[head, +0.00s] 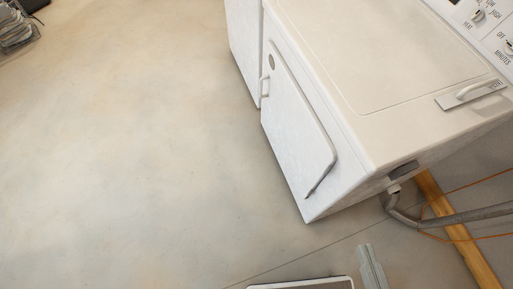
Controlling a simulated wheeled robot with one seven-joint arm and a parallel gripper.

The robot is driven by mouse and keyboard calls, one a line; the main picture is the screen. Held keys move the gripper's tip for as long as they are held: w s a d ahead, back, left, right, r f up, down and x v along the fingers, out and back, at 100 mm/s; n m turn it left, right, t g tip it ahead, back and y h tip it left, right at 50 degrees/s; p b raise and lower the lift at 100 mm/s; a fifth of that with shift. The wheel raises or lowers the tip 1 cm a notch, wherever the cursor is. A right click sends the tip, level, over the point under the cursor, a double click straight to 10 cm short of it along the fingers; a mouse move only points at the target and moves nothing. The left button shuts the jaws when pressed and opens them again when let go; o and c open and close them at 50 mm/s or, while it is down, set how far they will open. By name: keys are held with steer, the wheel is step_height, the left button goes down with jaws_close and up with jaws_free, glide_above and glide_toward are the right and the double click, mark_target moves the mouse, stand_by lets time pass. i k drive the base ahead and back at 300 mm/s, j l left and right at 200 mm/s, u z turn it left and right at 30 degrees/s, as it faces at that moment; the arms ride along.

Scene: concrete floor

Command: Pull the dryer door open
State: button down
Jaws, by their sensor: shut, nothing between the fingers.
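The white dryer (390,60) stands at the right in the head view, seen from above at an angle. Its door (298,110) is a rounded panel on the front face and lies about flush with it. A dark line shows along the door's lower right edge, and I cannot tell if that is a gap. A small white handle (265,87) sits on the door's left edge. My gripper is not in the view.
Another white appliance (243,45) stands left of the dryer. A grey hose (440,218), an orange cable and a wooden beam (448,225) lie at the lower right. Items sit at the upper left (15,28). The concrete floor before the dryer is clear.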

mark_target(309, 152)
steer(key=i+j, duration=0.4)
steer(key=i+j+u, duration=0.15)
steer(key=i+j, duration=0.25)
steer(key=i, duration=0.15)
steer(key=i+j, duration=0.3)
steer(key=i, duration=0.15)
steer(key=i+j+u, duration=0.1)
steer(key=i+j, duration=0.25)
steer(key=i, duration=0.15)
